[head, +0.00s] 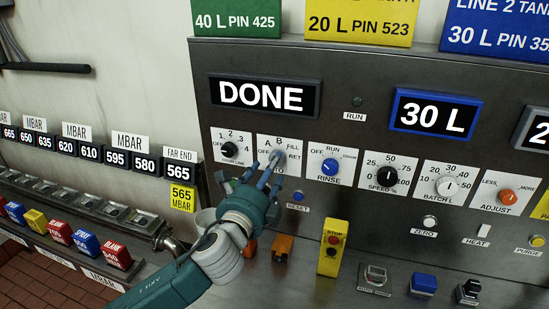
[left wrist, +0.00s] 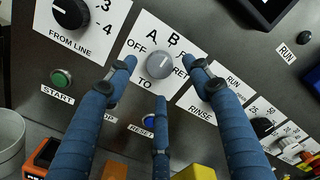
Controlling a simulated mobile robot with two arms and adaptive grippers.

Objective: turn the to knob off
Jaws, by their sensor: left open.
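The TO knob (left wrist: 160,65) is a round grey knob on a white plate marked OFF, A, B, FILL and RET. Its pale pointer line seems to point up toward A and B; the exact mark is hard to tell. In the head view the TO knob (head: 277,157) is partly behind my fingers. My left gripper (head: 267,177) is open in front of it. In the left wrist view its three blue fingers (left wrist: 163,78) spread left, right and below the knob, with visible gaps and nothing held. My right gripper is not in view.
The FROM LINE knob (head: 229,149) is left of the TO plate and the blue RINSE knob (head: 330,167) right. Below are a green START button (left wrist: 61,78), a blue RESET button (head: 298,197) and a yellow STOP box (head: 332,250). A display (head: 262,96) reads DONE.

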